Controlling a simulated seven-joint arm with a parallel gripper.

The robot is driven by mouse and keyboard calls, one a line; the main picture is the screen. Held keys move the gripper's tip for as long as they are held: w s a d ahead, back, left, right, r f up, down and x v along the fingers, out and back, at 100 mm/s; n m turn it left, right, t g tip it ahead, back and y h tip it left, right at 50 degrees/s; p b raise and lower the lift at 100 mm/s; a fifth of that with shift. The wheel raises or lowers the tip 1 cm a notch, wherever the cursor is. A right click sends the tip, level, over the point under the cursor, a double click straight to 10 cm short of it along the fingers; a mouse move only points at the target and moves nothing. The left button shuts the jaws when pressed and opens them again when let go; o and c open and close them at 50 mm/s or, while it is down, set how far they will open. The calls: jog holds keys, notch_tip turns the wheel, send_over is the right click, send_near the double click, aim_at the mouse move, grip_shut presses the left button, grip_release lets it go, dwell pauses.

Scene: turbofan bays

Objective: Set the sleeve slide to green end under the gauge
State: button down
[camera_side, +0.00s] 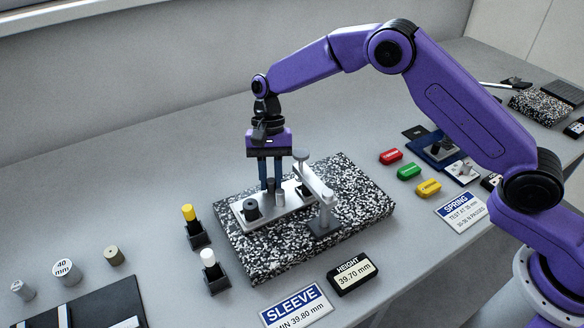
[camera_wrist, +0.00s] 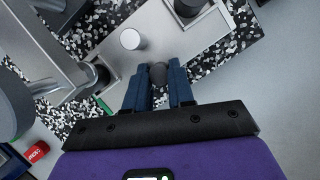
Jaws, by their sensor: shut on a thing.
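The sleeve slide is a pale metal plate (camera_side: 290,205) on a speckled block; it fills the upper middle of the wrist view (camera_wrist: 112,57). A short grey cylinder (camera_wrist: 131,39) stands on it. A green mark (camera_wrist: 104,106) shows at the plate's edge in the wrist view. The gauge (camera_side: 316,185) is a metal arm on a post that reaches over the slide's right end; it is at the left in the wrist view (camera_wrist: 48,50). My gripper (camera_side: 270,187) points down, its blue fingers (camera_wrist: 158,80) shut on a dark knob (camera_wrist: 158,71) of the slide.
The speckled block (camera_side: 350,188) bears the gauge and slide. A black cylinder (camera_side: 251,205) is at the slide's left end. The height display (camera_side: 352,274) reads 39.70 mm beside the sleeve sign (camera_side: 297,305).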

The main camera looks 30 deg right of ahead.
jog(key=shift+a, duration=1.35)
jog(key=c, duration=1)
grip_release()
jog(key=shift+o, duration=0.2)
jog(key=shift+w+d+r, duration=0.1)
jog(key=shift+w+r, duration=0.05)
jog(key=shift+r, duration=0.15)
jog(key=v, duration=1.1)
jog(key=shift+r, duration=0.2)
